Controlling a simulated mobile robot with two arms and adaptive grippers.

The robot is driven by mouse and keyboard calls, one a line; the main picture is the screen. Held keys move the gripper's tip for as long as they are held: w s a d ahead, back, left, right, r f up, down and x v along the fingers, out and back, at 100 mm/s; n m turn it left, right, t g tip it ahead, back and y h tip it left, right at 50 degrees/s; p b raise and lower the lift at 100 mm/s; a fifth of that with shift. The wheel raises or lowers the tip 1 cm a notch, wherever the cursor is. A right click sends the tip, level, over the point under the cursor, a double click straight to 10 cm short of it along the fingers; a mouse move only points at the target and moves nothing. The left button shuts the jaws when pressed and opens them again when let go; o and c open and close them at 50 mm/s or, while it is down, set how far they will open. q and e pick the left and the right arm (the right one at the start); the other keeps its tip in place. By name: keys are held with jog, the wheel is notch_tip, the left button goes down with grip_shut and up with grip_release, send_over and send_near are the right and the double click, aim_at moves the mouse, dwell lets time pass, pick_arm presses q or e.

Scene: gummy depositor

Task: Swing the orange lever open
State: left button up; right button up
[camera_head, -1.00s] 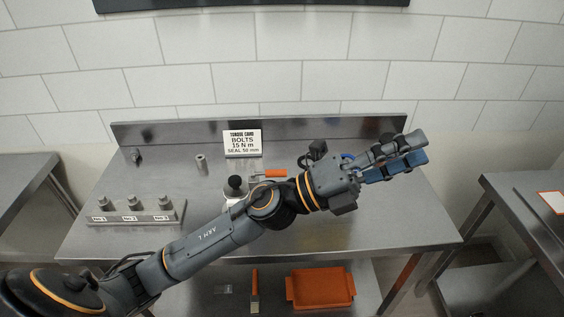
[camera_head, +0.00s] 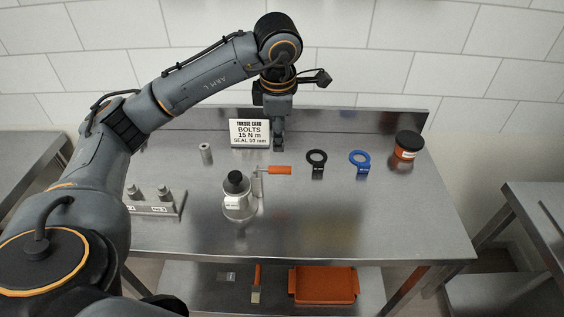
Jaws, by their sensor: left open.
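The orange lever (camera_head: 279,170) points right from a thin metal bracket beside a silver vessel (camera_head: 238,206) with a black knob on top, on the steel table. My left gripper (camera_head: 279,147) points down just behind the lever in the picture, in front of the back ledge and at the right edge of the torque card. It is open and holds nothing that I can see; its fingers overlap from this angle. It appears apart from the lever, but its exact height is hard to tell. My right gripper is not in view.
A metal cylinder (camera_head: 206,153) stands left. The table's front right is clear.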

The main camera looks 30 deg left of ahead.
aim_at(280, 168)
pick_arm(q)
jog(key=f+p, duration=0.1)
jog(key=f, duration=0.3)
jog(key=w+f+p, duration=0.1)
jog(key=f, duration=0.3)
jog(key=w+a+f+p, duration=0.1)
jog(key=f, duration=0.2)
jog(key=shift+f, duration=0.4)
jog(key=shift+w+a+f, duration=0.1)
jog(key=shift+f, duration=0.4)
grip_shut()
